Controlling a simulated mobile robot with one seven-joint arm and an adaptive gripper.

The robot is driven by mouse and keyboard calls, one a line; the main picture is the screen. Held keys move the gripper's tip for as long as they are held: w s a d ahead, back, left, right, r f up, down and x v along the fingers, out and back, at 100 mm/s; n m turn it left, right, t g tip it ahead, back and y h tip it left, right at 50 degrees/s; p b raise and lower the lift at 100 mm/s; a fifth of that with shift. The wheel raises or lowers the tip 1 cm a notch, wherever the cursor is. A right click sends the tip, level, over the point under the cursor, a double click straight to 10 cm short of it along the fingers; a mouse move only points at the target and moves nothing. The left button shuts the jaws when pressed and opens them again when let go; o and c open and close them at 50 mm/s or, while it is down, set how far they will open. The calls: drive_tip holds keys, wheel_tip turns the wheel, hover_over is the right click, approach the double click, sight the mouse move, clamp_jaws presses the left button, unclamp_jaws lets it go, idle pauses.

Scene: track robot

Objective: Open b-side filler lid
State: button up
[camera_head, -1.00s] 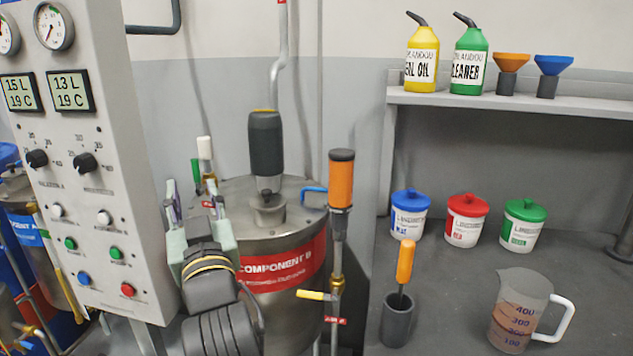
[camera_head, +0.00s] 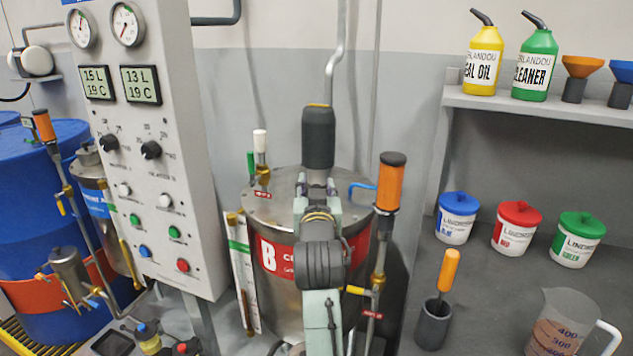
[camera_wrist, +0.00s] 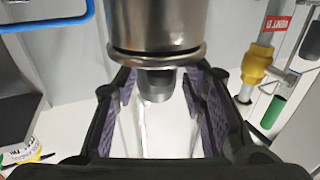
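The b-side tank (camera_head: 283,205), a steel drum with a red label, stands in the middle of the head view. My gripper (camera_head: 318,203) is over its top, in front of the black cylinder. The gripper and arm largely hide the filler lid there. In the wrist view, which looks upside down, the steel filler neck and rimmed lid (camera_wrist: 155,28) come in from the top. The lid's small knob (camera_wrist: 156,86) lies between the two purple-padded fingers of my gripper (camera_wrist: 157,100). The fingers are open, with a gap on each side of the knob.
The black cylinder (camera_head: 318,138) rises behind my gripper. An orange-handled fitting (camera_head: 389,185) stands close on the right, with a blue handle (camera_head: 361,190) beside it. The control cabinet (camera_head: 160,100) stands further left.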

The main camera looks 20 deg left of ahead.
drive_tip(key=shift+w+a, duration=0.1)
drive_tip(key=shift+w, duration=0.15)
drive_tip(key=shift+c, duration=0.6)
clamp_jaws()
